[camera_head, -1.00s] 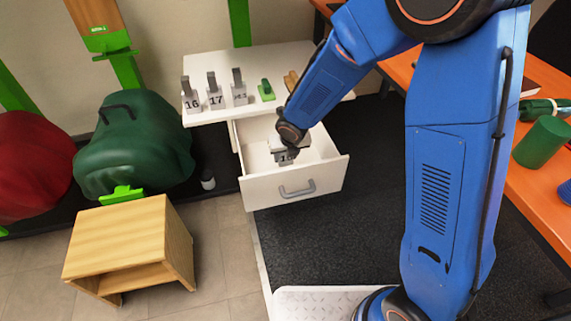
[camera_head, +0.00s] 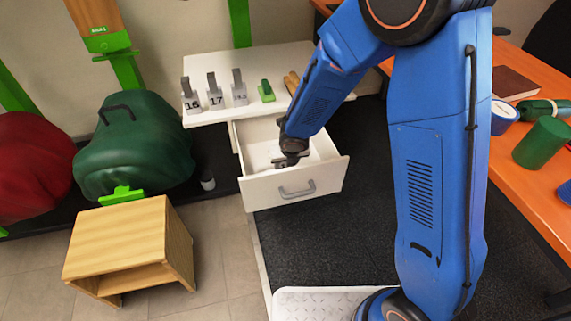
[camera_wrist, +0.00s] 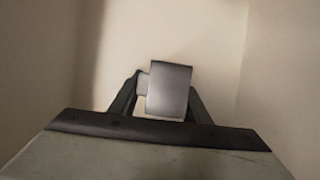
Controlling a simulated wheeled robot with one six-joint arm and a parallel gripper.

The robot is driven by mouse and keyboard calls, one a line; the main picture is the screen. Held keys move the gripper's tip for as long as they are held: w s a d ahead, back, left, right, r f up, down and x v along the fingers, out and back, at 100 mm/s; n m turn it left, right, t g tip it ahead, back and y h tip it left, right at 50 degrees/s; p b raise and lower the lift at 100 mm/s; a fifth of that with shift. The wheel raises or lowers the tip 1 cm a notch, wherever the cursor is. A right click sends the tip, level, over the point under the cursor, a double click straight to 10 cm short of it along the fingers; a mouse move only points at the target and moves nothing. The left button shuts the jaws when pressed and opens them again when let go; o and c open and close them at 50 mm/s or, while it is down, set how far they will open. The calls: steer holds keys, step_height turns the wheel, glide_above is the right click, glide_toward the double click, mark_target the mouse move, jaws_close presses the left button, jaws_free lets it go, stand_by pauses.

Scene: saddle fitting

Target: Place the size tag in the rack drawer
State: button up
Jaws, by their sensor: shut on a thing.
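The rack drawer (camera_head: 258,192) stands pulled open below the white rack top. My gripper (camera_head: 285,163) is down inside the drawer, between its walls. It is shut on a grey size tag (camera_wrist: 168,90), which shows between the fingers in the wrist view with the pale drawer interior around it. In the head view the tag is mostly hidden by my gripper, and its number cannot be read. I cannot tell whether the tag touches the drawer floor.
On the rack top (camera_head: 210,65) stand several grey tags marked 16, 17 and another size, a green piece (camera_head: 266,91) and a tan piece (camera_head: 291,82). A wooden stool (camera_head: 125,245) and green saddle cover (camera_head: 135,145) are at left. An orange table (camera_head: 520,150) is at right.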

steer(key=shift+f, duration=0.1)
steer(key=o, duration=1.1)
steer(key=v, duration=1.2)
